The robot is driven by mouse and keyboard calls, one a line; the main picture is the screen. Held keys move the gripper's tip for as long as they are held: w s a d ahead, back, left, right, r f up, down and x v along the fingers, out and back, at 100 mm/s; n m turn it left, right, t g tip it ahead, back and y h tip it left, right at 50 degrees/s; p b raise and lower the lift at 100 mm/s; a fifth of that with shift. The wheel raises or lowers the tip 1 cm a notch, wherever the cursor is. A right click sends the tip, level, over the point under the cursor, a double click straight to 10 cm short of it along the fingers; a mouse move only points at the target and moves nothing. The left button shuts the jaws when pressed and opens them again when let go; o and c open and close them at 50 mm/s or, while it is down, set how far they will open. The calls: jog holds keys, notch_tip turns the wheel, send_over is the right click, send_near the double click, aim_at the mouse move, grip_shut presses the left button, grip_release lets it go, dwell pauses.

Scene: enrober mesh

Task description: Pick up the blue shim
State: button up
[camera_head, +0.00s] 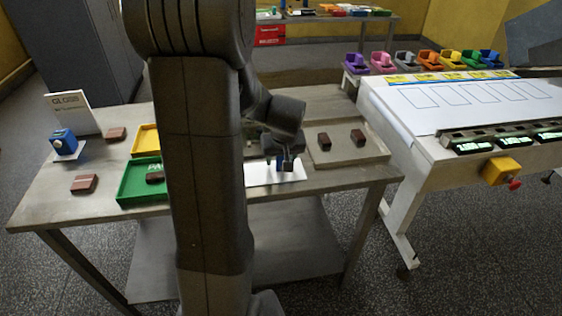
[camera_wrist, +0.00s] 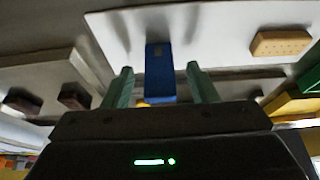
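The blue shim (camera_wrist: 158,72) is a small blue block, seen in the wrist view against a white sheet. My gripper (camera_head: 287,166) is low over the white sheet (camera_head: 262,179) on the steel table. In the wrist view its two greenish fingers stand on either side of the shim, with a gap visible on each side, so it is open. I cannot tell how far down the shim the fingertips reach. In the head view only a bit of blue shows at the gripper, and my arm hides part of the table.
A tray (camera_head: 376,152) with two dark brown blocks lies right of the gripper. A green tray (camera_head: 131,187) and yellow tray (camera_head: 146,137) stand left. A blue device (camera_head: 63,141), loose brown blocks (camera_head: 84,184) and a sign (camera_head: 73,115) are further left. A white bench (camera_head: 450,100) stands right.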

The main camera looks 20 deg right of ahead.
jog(key=c, duration=1)
jog(key=shift+r, duration=0.1)
